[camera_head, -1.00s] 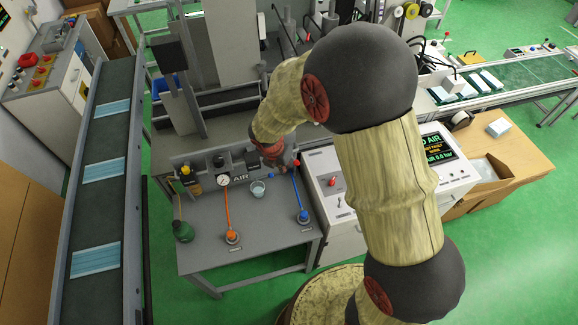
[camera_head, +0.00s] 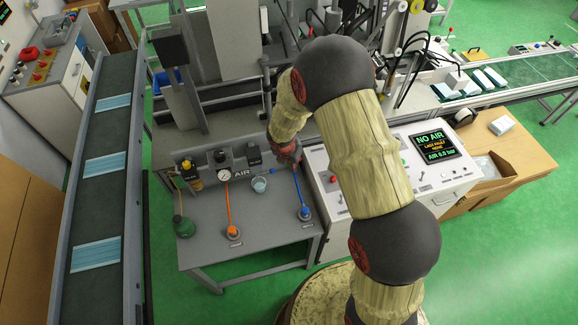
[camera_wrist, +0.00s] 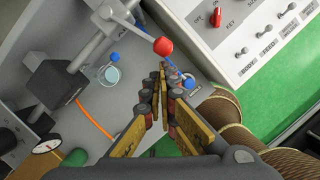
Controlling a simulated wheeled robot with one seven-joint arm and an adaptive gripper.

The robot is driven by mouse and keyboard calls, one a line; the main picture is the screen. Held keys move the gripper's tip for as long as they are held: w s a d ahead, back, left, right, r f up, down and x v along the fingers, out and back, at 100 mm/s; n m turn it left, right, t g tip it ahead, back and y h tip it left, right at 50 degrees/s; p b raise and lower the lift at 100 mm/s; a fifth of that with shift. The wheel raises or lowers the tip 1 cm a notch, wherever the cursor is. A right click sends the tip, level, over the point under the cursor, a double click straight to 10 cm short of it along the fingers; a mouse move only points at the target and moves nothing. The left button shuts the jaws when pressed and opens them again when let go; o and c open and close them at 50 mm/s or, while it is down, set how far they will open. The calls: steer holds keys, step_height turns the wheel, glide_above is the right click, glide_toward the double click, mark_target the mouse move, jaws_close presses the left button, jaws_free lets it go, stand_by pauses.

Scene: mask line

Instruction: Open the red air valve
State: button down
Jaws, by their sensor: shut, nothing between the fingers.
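The air valve shows in the wrist view as a grey lever with a red ball knob (camera_wrist: 163,46) at its end, on a grey pipe. The lever slants out toward my fingertips. My gripper (camera_wrist: 163,75) is shut and empty, its fingertips just below the red knob in the picture; I cannot tell whether they touch it. In the head view my gripper (camera_head: 288,155) is at the back right of the grey air bench (camera_head: 205,255), and my arm largely hides the valve. The control panel screen (camera_head: 432,145) reads "NO AIR" and "AIR 0.0 bar".
An orange hose (camera_head: 229,205) and a blue hose (camera_head: 298,188) run down the bench. A pressure gauge (camera_head: 224,175), a small cup (camera_head: 259,185) and a green bulb (camera_head: 184,227) are left of my gripper. The switch cabinet (camera_head: 345,205) stands close on the right.

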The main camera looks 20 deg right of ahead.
steer(key=shift+d, duration=0.15)
stand_by(0.3)
steer(key=shift+d+n+p, duration=0.3)
steer(key=shift+n+p, duration=0.1)
steer(key=shift+p, duration=0.1)
